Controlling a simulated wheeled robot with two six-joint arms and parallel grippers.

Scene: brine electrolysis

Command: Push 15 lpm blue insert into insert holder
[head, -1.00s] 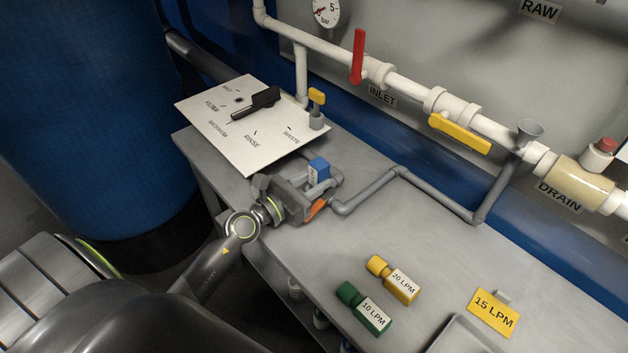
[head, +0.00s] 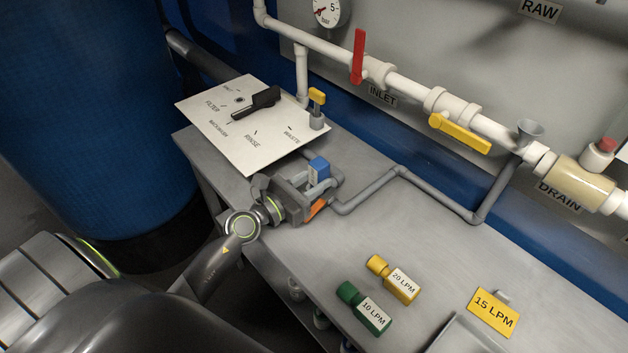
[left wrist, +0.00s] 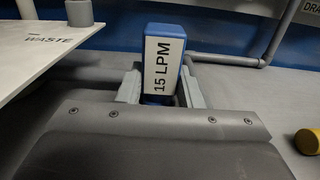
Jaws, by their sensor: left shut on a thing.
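The blue 15 LPM insert (head: 319,169) stands roughly upright in the jaws of my left gripper (head: 318,186), by the front-left part of the table. In the left wrist view the insert (left wrist: 163,58) shows its white 15 LPM label between the two grey fingers, and the gripper (left wrist: 160,92) is shut on it. The insert's lower end is hidden by the gripper. I cannot make out the insert holder, so I cannot tell how far the insert sits in it. Grey piping (head: 372,189) runs up to the gripper. My right gripper is not in view.
A white valve panel (head: 215,130) with a black handle (head: 256,103) is close behind-left of the gripper. Yellow 20 LPM (head: 394,280) and green 10 LPM (head: 364,308) inserts lie at the front. A yellow 15 LPM card (head: 493,313) stands right. Bare tabletop lies between.

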